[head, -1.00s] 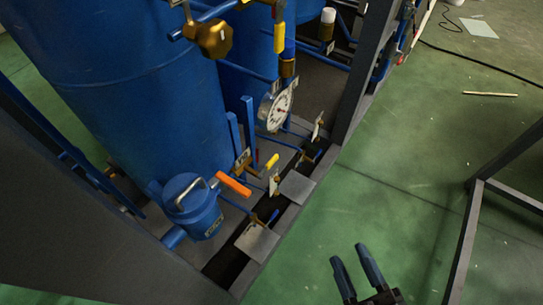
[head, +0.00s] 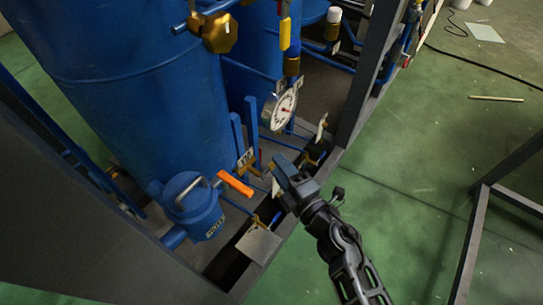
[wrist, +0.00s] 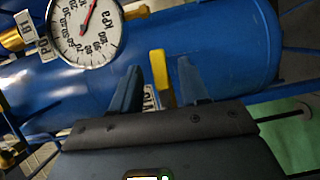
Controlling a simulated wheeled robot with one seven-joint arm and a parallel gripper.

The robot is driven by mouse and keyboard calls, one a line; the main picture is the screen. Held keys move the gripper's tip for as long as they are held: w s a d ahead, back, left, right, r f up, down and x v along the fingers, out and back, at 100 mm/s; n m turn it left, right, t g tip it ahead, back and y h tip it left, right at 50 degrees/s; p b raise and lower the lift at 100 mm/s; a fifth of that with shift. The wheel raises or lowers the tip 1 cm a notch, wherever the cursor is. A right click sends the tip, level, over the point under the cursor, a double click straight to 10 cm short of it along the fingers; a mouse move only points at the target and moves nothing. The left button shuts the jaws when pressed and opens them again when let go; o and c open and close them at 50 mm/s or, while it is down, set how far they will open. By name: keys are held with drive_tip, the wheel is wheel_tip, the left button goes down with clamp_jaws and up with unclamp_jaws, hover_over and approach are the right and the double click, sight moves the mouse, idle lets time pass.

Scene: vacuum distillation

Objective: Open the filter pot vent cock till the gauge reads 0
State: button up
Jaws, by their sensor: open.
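The blue filter pot (head: 194,208), with a bail handle on its lid, stands at the rack's lower left in the head view. An orange lever (head: 235,184) sticks out beside it. My gripper (head: 279,165) is open at the rack's front edge, right of the orange lever. In the wrist view a yellow lever (wrist: 161,72) stands between the two open fingers (wrist: 160,92), with visible gaps beside it. A tag behind it is mostly hidden; I cannot tell whether this lever is the vent cock. The kPa gauge (wrist: 87,32) has its red needle pointing up and slightly right; the exact reading is unclear.
Large blue tanks (head: 130,80) stand behind the pot. Another brass valve with a tag (head: 321,128) is right of my gripper. A grey plate (head: 258,244) sits low at the front.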

drive_tip(key=x, duration=0.4)
drive_tip(key=shift+w+a+b, duration=0.15)
drive_tip(key=shift+w+b, duration=0.15)
drive_tip(key=shift+b, duration=0.1)
clamp_jaws()
